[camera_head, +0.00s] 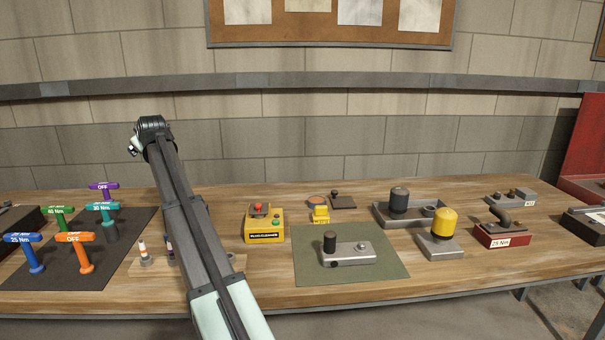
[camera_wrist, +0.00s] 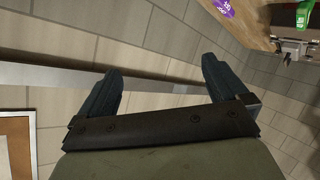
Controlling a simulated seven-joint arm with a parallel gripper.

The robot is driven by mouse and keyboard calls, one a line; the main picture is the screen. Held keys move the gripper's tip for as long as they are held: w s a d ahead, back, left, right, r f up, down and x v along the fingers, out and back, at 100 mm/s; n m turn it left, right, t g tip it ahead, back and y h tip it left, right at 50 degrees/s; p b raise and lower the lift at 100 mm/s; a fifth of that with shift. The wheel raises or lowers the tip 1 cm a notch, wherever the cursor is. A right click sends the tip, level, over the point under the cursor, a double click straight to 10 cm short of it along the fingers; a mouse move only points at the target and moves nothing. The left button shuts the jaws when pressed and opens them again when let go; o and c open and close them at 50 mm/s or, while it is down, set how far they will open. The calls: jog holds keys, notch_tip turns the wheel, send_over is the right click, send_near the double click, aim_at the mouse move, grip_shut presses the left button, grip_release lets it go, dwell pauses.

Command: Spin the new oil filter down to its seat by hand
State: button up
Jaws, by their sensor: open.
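A yellow canister (camera_head: 445,224), shaped like an oil filter, stands upright on a grey metal block (camera_head: 441,246) right of the green mat. A dark grey canister (camera_head: 399,199) stands upright in a grey tray (camera_head: 382,219) behind it. No label tells which is the new oil filter, and I cannot tell whether the yellow one touches its seat. My gripper (camera_wrist: 163,76) is open and empty in the wrist view, its two dark fingers wide apart before the wall. In the head view my arm rises left of both canisters, its end high above the bench.
A green mat (camera_head: 301,266) carries a metal block with a black cylinder (camera_head: 330,241). A yellow box with a red button (camera_head: 263,228) stands left of it. Several coloured T-handles stand on a dark mat (camera_head: 128,264) at left.

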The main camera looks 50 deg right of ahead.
jog(key=s+d+f+m+g+h, duration=0.1)
jog(key=s+d+m, duration=0.1)
jog(key=s+d, duration=0.65)
jog(key=s+d+f+m+g+h, duration=0.15)
jog(key=s+d, duration=0.45)
jog(key=d, duration=0.6)
jog(key=s+d+f+m+g, duration=0.2)
jog(key=s+d, duration=0.5)
jog(key=d, duration=0.3)
jog(key=m+g+y, duration=0.2)
jog(key=m+g, duration=0.4)
jog(key=m, duration=0.4)
send_over(447, 211)
jog(key=s+a, duration=0.2)
jog(key=a, duration=0.1)
notch_tip(447, 211, down, 6)
jog(key=shift+n, duration=0.25)
jog(key=x, duration=1.2)
jog(key=shift+f, duration=0.35)
jog(key=shift+c, duration=0.5)
